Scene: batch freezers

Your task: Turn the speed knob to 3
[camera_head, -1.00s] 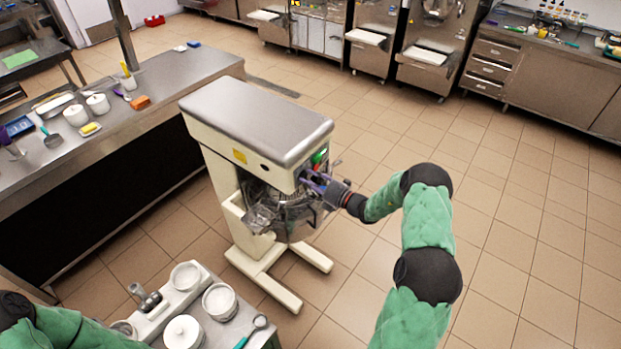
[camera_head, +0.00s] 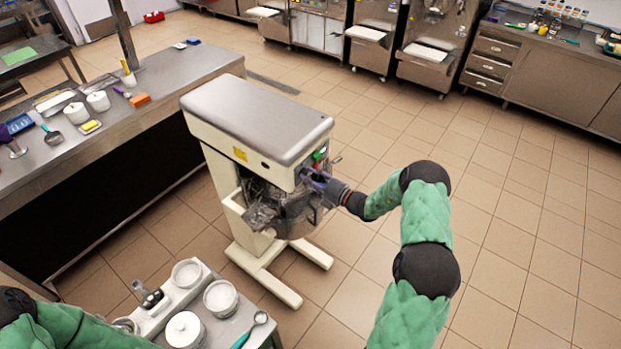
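A cream floor mixer (camera_head: 262,118) with a metal top stands in the middle of the view. On its front control face a green button (camera_head: 319,154) shows near the top. My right gripper (camera_head: 308,176) is at this face, just below the green button. The speed knob cannot be made out; the gripper covers that part of the face. The fingers are too small and overlapped to tell whether they are open or shut. The mixer's bowl and guard (camera_head: 285,208) are below the gripper. My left arm shows at the lower left, but its gripper is not clearly visible.
A steel counter (camera_head: 165,85) with white pots, a scoop and an orange sponge stands at left. A small table (camera_head: 240,318) with white containers and a spoon is at the front. Steel machines line the back. The tiled floor at right is clear.

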